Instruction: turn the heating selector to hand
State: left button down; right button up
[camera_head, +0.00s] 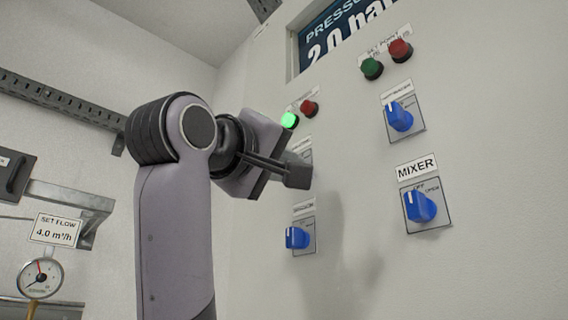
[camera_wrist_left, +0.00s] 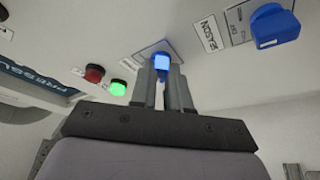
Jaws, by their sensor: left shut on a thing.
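The heating selector's blue knob (camera_wrist_left: 162,62) sits between the two fingertips of my left gripper (camera_wrist_left: 162,76) in the left wrist view, and the gripper is shut on it. In the head view my left gripper (camera_head: 298,172) reaches to the panel from the left and hides the knob. Only part of the selector's plate (camera_head: 305,154) shows there, and its label is mostly covered. The knob's exact pointing direction is not readable. My right gripper is in neither view.
A blue selector (camera_head: 297,238) labelled SEASON in the wrist view is just below. A lit green lamp (camera_head: 289,120) and a red one (camera_head: 309,108) are above. The MIXER selector (camera_head: 420,207) and another blue selector (camera_head: 399,117) are to the right. A gauge (camera_head: 40,278) is lower left.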

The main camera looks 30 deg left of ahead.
pick_arm(q)
jog(key=c, duration=1.1)
grip_release()
jog(key=b+v, duration=0.2)
jog(key=v, duration=0.5)
jog(key=shift+b, duration=0.3)
